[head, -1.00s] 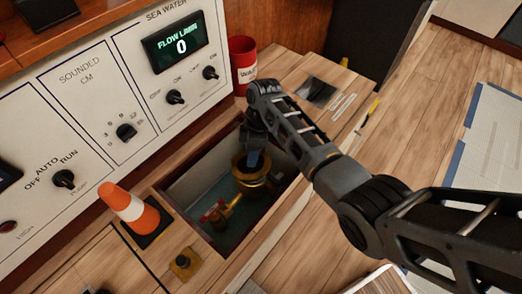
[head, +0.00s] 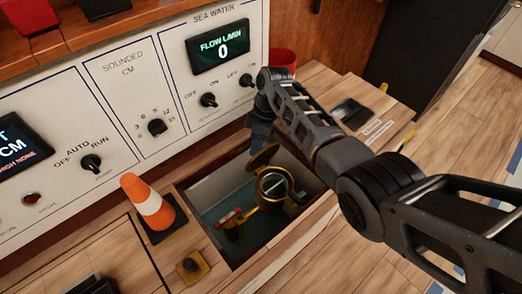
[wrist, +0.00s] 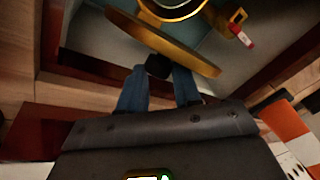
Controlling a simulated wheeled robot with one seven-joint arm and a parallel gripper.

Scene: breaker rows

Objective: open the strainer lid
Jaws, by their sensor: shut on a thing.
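The strainer (head: 275,198) is a brass pot in the open floor well, with its round mouth showing. Its brass lid (head: 264,155) stands tilted up at the far side of the mouth. In the wrist view the lid (wrist: 165,42) shows nearly edge-on, with the strainer rim (wrist: 178,14) beyond it. My gripper (head: 260,138) is at the lid's outer face. In the wrist view its two blue fingers (wrist: 158,85) are shut on the lid's dark knob (wrist: 158,66). The inside of the strainer is only partly visible.
A red-handled valve (head: 230,216) sits left of the strainer in the well. An orange and white cone (head: 148,202) stands at the well's left edge. The control panel (head: 125,80) rises behind. A red can (head: 284,62) stands at the back. Wooden edges surround the well.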

